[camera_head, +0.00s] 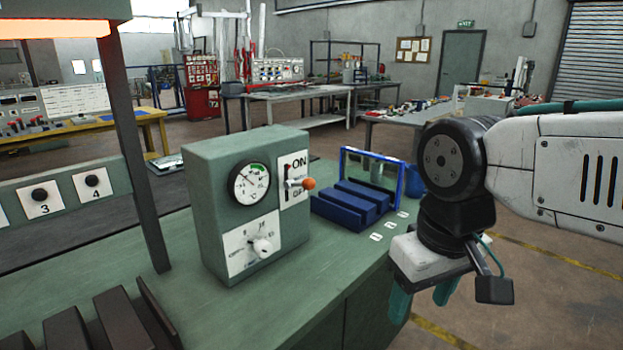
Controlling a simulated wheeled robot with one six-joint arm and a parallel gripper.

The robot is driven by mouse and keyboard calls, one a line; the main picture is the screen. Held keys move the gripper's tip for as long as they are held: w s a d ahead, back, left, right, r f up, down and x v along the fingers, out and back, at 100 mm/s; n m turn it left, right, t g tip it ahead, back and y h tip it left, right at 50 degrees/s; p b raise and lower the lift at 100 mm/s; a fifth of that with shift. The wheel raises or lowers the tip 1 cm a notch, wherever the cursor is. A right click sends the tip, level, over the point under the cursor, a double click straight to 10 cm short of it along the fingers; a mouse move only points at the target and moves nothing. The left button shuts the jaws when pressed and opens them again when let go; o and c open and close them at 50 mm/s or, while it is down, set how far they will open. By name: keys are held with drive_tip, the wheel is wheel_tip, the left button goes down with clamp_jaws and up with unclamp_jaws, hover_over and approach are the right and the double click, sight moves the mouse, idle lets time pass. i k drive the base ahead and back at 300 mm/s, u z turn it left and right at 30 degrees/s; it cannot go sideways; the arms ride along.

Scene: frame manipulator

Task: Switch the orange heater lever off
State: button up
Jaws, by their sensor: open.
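The orange heater lever (309,183) sticks out to the right from a white ON/OFF plate (292,176) on the green heater box (214,183). ON is printed at the top of the plate and OFF at the bottom. The orange tip is at about mid height of the plate. I cannot tell for sure which position it is set to. My gripper (423,297) hangs to the right of the lever, well apart from it, beside the bench's right edge. Its green fingers point down, open, with nothing seen between them.
The heater box also carries a round gauge (250,184) and a white knob (262,247). A blue slotted holder (350,204) with a clear-paned frame stands right of the box on the green bench (312,262). Dark slats (107,322) and a post (137,150) are at the left.

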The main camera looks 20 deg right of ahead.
sight(309, 184)
drive_tip(key=z, duration=0.55)
drive_tip(key=k, duration=1.35)
drive_tip(key=z, duration=0.25)
drive_tip(key=i, duration=0.3)
drive_tip(key=u, duration=0.9)
drive_tip(key=i, duration=1.4)
drive_tip(key=z, duration=0.45)
